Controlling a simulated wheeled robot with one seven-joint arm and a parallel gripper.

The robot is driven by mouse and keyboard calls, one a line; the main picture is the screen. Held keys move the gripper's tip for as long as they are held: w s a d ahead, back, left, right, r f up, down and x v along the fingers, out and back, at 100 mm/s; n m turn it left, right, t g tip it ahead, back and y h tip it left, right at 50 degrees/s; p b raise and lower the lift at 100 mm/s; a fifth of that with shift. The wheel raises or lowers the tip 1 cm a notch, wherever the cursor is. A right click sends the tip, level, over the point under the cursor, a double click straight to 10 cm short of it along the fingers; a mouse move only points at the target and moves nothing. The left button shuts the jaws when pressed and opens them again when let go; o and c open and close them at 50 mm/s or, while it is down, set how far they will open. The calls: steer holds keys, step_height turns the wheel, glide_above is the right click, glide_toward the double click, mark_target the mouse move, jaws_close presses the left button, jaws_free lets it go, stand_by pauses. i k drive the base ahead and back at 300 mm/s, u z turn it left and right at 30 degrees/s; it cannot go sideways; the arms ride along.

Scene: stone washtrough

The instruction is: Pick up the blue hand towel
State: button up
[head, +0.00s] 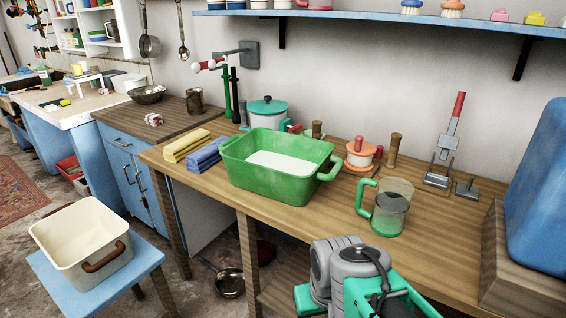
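The blue hand towel (204,155) lies folded on the wooden worktop, towards its left end. A folded yellow towel (186,145) lies just left of it, very close beside it. The green basin (268,182) stands close to the right of the blue towel. My arm shows at the bottom right, in front of the worktop and well away from the towel. My gripper's fingers are not in view.
The wooden worktop (290,210) also holds a lidded pot (267,112), a clear jug with a green handle (391,208) and a blue container (540,165) at the right. A cream tub (82,240) stands on a blue stool (150,258) at the lower left. A shelf (350,20) overhangs the back.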

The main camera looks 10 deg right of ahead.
mark_target(199, 162)
steer(key=u, duration=0.9)
steer(key=i, duration=0.75)
steer(key=u, duration=0.95)
steer(key=i, duration=0.85)
steer(key=z, duration=0.05)
